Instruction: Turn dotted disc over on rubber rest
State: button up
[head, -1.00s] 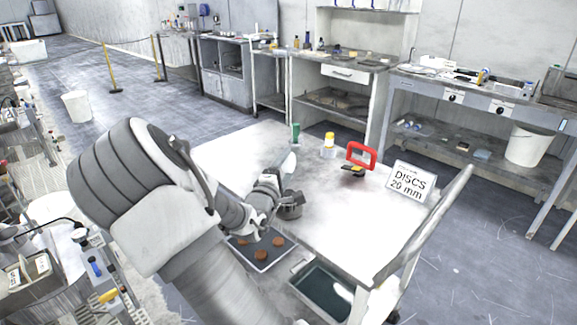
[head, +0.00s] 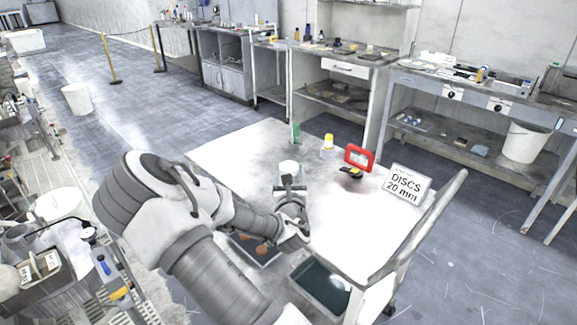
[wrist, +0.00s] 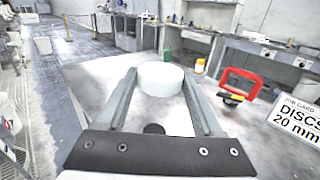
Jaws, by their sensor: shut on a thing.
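A thick white disc (wrist: 161,77) sits between the fingertips of my gripper (wrist: 162,88) in the wrist view, and the jaws are shut on it. Its visible faces look plain; I cannot make out dots on it. In the head view the white disc (head: 289,167) shows at the far end of my gripper (head: 289,176), over the middle of the pale worktable (head: 235,150). I cannot tell whether it touches anything beneath. I cannot pick out the rubber rest; my gripper and arm cover part of the table.
A tray with copper-coloured discs (head: 262,249) is partly behind my arm. A dark basin (head: 322,285) lies at the near edge. A red-framed tool (head: 360,157), a yellow-capped bottle (head: 328,145), a green item (head: 296,132) and a disc card (head: 405,184) stand beyond.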

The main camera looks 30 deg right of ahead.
jog(key=shift+f+b, duration=3.65)
jog(key=shift+f, duration=0.55)
jog(key=o, duration=1.3)
jog(key=shift+o, duration=0.2)
jog(key=p+v, duration=0.9)
jog(key=v, duration=0.8)
jog(key=shift+s, duration=0.2)
jog(key=shift+f, duration=0.1)
